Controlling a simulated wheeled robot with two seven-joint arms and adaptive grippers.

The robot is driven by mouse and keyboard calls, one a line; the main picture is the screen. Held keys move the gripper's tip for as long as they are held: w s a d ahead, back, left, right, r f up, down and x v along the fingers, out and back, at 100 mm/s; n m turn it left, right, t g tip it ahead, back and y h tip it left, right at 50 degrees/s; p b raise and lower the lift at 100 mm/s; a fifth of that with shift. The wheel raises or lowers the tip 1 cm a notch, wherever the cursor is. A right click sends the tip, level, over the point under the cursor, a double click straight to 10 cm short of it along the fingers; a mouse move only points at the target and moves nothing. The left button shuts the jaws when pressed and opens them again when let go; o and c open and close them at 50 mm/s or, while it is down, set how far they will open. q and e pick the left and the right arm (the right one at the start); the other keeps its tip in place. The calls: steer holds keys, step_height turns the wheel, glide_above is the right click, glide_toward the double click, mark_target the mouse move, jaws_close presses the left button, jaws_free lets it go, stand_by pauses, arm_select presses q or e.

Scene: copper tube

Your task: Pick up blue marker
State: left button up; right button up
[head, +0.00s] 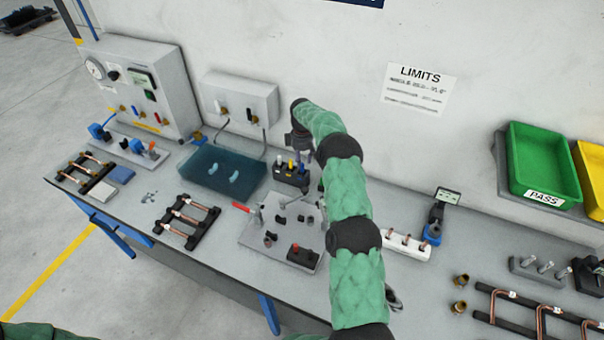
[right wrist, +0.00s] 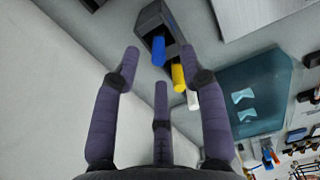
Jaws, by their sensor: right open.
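The blue marker (right wrist: 158,50) stands in a dark marker holder (right wrist: 154,18) beside a yellow marker (right wrist: 178,76) and a white marker (right wrist: 192,98). In the head view the holder (head: 290,177) sits on the bench near the wall, behind the grey fixture plate. My right gripper (right wrist: 160,62) is open, its purple fingers spread around the line of the blue marker in the wrist view. I cannot tell whether any finger touches it. In the head view my right gripper (head: 302,146) is just above the holder, partly hidden by its own arm. My left gripper is out of view.
A teal mat or tray (head: 215,172) lies left of the holder. The grey fixture plate (head: 262,228) with small parts and a red-handled clamp is in front. A white wall box (head: 240,100) is behind. A white rack (head: 405,245) stands to the right.

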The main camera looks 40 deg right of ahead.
mark_target(302, 164)
steer(key=shift+w+d+f+p, duration=0.15)
steer(key=shift+f+p, duration=0.15)
steer(key=shift+f, duration=1.6)
jaws_close()
steer(key=shift+r, duration=0.1)
